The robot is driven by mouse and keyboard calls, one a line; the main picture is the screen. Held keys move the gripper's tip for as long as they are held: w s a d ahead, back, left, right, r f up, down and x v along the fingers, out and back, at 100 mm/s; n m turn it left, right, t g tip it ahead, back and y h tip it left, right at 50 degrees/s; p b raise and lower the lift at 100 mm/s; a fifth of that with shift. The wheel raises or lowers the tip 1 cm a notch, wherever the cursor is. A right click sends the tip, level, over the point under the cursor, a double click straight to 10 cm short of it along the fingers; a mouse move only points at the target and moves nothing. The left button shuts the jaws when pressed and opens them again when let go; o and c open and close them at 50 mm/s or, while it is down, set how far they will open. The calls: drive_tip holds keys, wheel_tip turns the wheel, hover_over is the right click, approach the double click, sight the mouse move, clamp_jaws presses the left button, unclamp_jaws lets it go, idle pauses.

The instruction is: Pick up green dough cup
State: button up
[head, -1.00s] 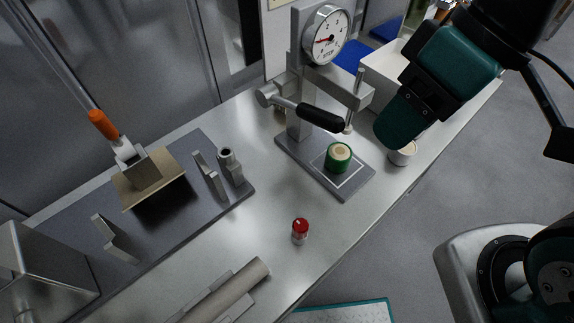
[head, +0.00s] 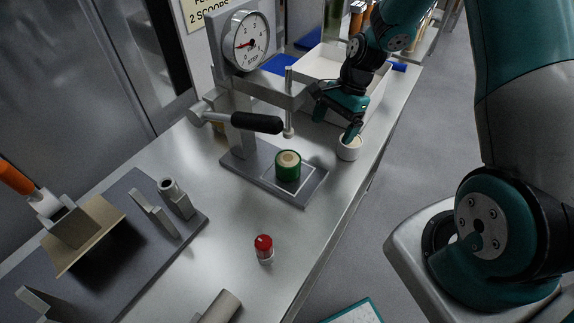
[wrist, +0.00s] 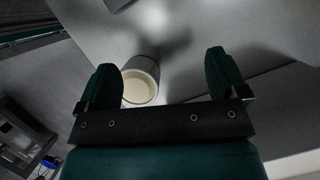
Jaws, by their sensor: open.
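The green dough cup (head: 288,166), a short green cup with pale dough in its top, stands upright on the press's base plate (head: 241,173) in the head view. My gripper (head: 335,121) is to its upper right, beside a white cup (head: 348,149) at the bench edge. In the wrist view, my gripper's two fingers (wrist: 166,78) are spread wide with nothing held. The white cup (wrist: 141,78), with cream-coloured contents, shows between them, nearer the left finger. I cannot make out the green cup in the wrist view.
The press with its dial gauge (head: 247,40) and black-handled lever (head: 257,123) stands behind the green cup. A red-capped shaker (head: 264,248) stands nearer on the bench. A white bin (head: 318,63) sits behind my gripper.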

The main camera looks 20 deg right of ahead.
sight(293, 155)
drive_tip(key=shift+f, duration=0.25)
drive_tip(key=a+p, duration=0.1)
drive_tip(key=a, duration=0.1)
drive_tip(key=s+a+p, duration=0.1)
drive_tip(key=a, duration=0.2)
drive_tip(key=s+a, duration=0.1)
drive_tip(key=a, duration=0.2)
drive_tip(key=shift+s+a+p, duration=0.1)
drive_tip(key=shift+p, duration=0.3)
drive_tip(key=a, duration=0.2)
drive_tip(key=s+a+p, duration=0.1)
drive_tip(key=shift+a+p, duration=0.3)
drive_tip(key=shift+a, duration=0.05)
drive_tip(key=shift+p+x, duration=0.4)
drive_tip(key=shift+x, duration=1.1)
drive_tip(key=shift+w+d, duration=0.1)
drive_tip(key=shift+d, duration=0.15)
drive_tip(key=c, duration=1.1)
drive_tip(key=shift+c, duration=0.2)
drive_tip(key=shift+b, duration=0.4)
